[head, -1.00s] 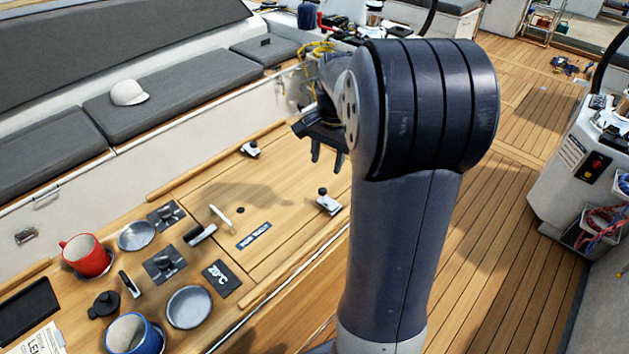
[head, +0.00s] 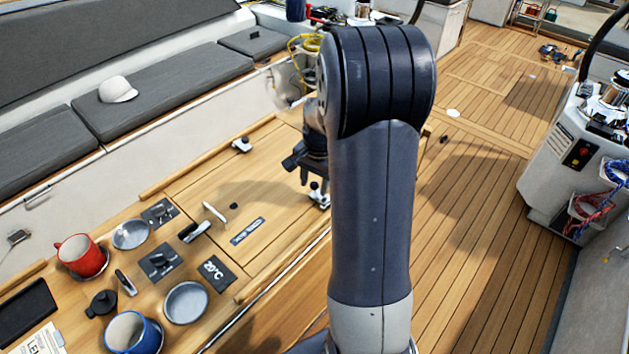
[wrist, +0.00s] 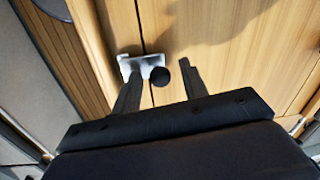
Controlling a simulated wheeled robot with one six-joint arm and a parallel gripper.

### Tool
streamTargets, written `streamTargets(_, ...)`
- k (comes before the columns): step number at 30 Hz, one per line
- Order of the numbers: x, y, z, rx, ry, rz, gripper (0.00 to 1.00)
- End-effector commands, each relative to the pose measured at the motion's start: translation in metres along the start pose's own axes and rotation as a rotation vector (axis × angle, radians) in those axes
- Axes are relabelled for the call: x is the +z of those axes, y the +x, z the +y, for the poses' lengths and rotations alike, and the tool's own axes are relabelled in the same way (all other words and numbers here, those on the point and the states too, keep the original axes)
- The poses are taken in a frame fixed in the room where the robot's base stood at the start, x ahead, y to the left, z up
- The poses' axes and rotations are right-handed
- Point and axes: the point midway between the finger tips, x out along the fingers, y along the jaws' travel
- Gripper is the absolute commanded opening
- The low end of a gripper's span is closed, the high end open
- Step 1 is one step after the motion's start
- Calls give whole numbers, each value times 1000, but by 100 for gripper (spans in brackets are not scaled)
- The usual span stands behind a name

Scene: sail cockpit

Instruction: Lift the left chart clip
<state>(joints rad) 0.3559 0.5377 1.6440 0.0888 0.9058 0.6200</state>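Two chart clips with silver bases and black knobs are on the wooden table. One clip (head: 241,145) sits at the far edge, left in the head view. The other clip (head: 319,198) sits at the near edge, just below my gripper (head: 311,180). I cannot tell from the pictures which of them is called left. In the wrist view, my gripper (wrist: 161,70) is open. The near clip's silver base (wrist: 139,64) lies by the left fingertip, and its black knob (wrist: 160,76) shows between the fingers. I see no grip on it.
A white pen-like stick (head: 215,212) and a label plate (head: 247,232) lie left of the gripper. Farther left are a red mug (head: 81,256), a blue mug (head: 132,334) and round dishes (head: 186,303). The table between the clips is clear.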

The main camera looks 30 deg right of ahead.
Motion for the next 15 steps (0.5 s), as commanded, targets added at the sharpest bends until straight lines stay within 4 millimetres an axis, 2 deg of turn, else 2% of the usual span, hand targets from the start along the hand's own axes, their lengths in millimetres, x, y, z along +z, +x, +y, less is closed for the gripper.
streamTargets(2, 0, 0, 0, 0, 0, 0, 35)
streamTargets(15, 0, 0, 0, 0, 0, 0, 0)
